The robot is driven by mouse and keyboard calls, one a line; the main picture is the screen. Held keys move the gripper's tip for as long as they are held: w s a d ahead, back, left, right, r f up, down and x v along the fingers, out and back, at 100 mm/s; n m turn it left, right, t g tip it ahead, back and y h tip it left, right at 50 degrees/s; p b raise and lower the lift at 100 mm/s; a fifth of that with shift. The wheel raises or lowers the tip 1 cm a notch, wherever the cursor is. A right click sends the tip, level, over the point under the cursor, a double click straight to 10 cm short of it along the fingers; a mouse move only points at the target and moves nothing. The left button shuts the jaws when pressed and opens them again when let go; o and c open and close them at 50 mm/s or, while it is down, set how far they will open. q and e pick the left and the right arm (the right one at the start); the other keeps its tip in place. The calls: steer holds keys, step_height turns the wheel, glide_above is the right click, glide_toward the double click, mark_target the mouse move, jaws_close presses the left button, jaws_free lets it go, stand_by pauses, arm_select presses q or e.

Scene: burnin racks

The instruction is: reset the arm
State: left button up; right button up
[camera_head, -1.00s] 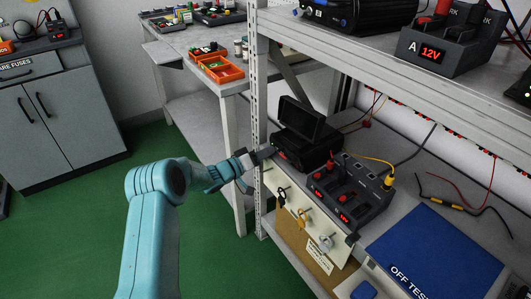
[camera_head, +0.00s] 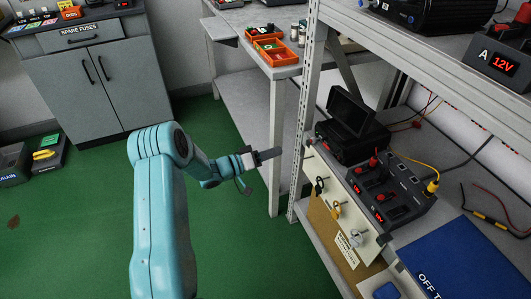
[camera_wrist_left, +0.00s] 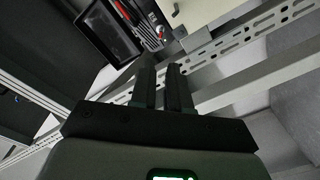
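My left arm, light blue, rises from the bottom in the head view. Its left gripper (camera_head: 268,154) is in the air over the green floor, left of the rack's perforated post, pointing right. In the left wrist view the two dark fingers of the left gripper (camera_wrist_left: 161,66) are parallel with a narrow gap between them and nothing held. My right gripper is not in view.
The rack's perforated post (camera_head: 308,100) stands just right of the gripper. Its shelf holds a black device with a screen (camera_head: 350,112), a dark socket block (camera_head: 405,190) and a blue mat (camera_head: 455,255). A grey cabinet (camera_head: 100,85) stands back left. Open green floor lies between.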

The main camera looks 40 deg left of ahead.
arm_select(q)
steer(key=shift+v, duration=1.2)
